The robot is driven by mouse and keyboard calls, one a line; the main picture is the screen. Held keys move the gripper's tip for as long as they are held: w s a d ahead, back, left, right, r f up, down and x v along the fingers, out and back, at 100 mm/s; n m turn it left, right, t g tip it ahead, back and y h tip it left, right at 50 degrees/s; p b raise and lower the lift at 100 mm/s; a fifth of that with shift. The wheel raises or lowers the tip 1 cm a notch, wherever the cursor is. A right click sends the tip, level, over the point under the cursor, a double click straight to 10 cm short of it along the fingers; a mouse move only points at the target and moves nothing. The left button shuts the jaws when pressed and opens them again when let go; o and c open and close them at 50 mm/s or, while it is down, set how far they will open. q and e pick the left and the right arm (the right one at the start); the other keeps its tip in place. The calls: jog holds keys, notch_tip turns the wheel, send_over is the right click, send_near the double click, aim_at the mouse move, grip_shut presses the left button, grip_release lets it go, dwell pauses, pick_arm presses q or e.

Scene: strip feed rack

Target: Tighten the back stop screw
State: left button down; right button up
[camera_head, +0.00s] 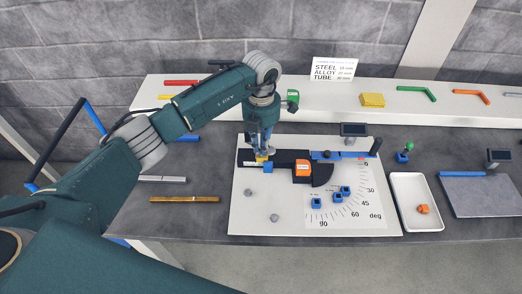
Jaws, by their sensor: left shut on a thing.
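My left gripper (263,151) points down at the left part of a black fixture (288,155) on the white board. Its fingers are shut on a small yellow piece (262,158), which looks like the back stop screw; the fingers hide much of it. A small blue block (268,168) sits just in front of it. An orange block (302,171) is on the fixture to the right, beside a dark curved piece (322,173). My right gripper is not in view.
The white board (247,218) carries an angle scale (355,205), blue blocks (317,202) and two grey knobs (274,217). A white tray (409,186) with an orange piece stands to the right. A white shelf (330,98) runs behind. Bars (184,199) lie at left.

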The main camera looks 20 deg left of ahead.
pick_arm(q)
jog(key=m+b, duration=0.8)
jog(key=shift+w+d+f, duration=0.1)
jog(key=shift+w+f, duration=0.05)
jog(key=m+b, duration=0.3)
jog(key=m, duration=0.1)
jog(key=shift+d+m+b, duration=0.1)
jog(key=shift+m+b, duration=0.2)
jog(key=shift+m, duration=0.1)
jog(key=m+b, duration=0.1)
jog(key=m, duration=0.1)
jog(key=shift+r+m, duration=0.2)
jog(key=shift+m, duration=0.2)
jog(key=m+b, duration=0.1)
jog(key=m, duration=0.2)
jog(key=shift+d+m+b, duration=0.1)
jog(key=shift+m+b, duration=0.2)
jog(key=m, duration=0.3)
jog(key=shift+r+m+b, duration=0.1)
jog(key=shift+m+b, duration=0.2)
jog(key=shift+b, duration=0.1)
jog(key=shift+r+m, duration=0.1)
jog(key=shift+m, duration=1.6)
jog(key=c, duration=1.8)
grip_release()
jog(key=shift+o, duration=0.2)
